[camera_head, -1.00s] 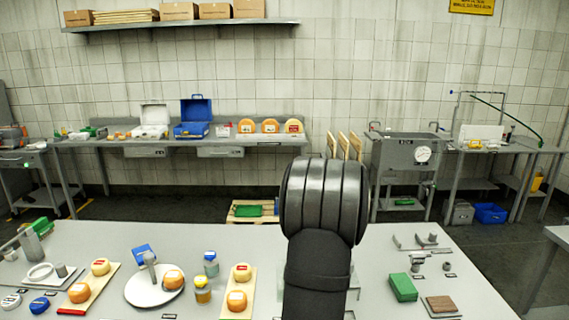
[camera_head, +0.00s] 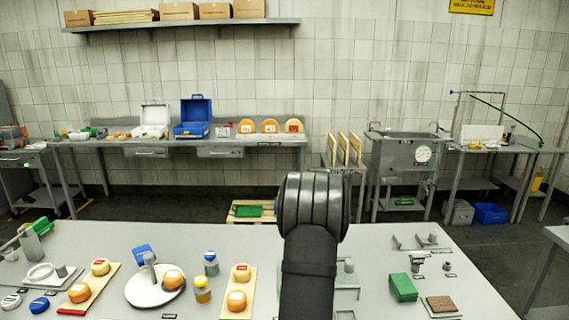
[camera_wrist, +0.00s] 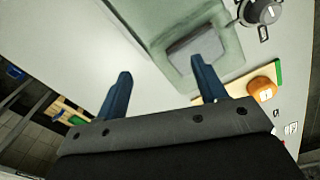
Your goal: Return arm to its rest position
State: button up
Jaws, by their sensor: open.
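My gripper (camera_wrist: 160,92) shows in the wrist view with its two blue fingers spread apart and nothing between them. It hangs over the grey table, near a pale green-grey fixture (camera_wrist: 165,18) with a square opening. An orange cheese wheel (camera_wrist: 262,88) on a board lies to the right of the right finger, apart from it. In the head view only my dark arm shows, rising over the middle of the table (camera_head: 400,290); the gripper itself is hidden there.
Left of my arm are a board with two cheeses (camera_head: 237,300), two jars (camera_head: 203,290), a white round plate (camera_head: 140,290) with a cheese, and another cheese board (camera_head: 75,308). Right are a green block (camera_head: 403,287) and a brown pad (camera_head: 441,305).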

jog(key=w+n, duration=0.1)
jog(key=w+a+n, duration=0.1)
jog(key=w+n, duration=0.1)
jog(key=n, duration=0.1)
jog(key=shift+a+f, duration=0.25)
jog(key=shift+a, duration=0.05)
jog(key=shift+w+a+f, duration=0.4)
jog(key=shift+a+f, duration=0.05)
jog(key=shift+a, duration=0.25)
jog(key=shift+w+a+f, duration=0.4)
jog(key=shift+a+f, duration=0.05)
jog(key=shift+a, duration=0.2)
jog(key=shift+c, duration=0.2)
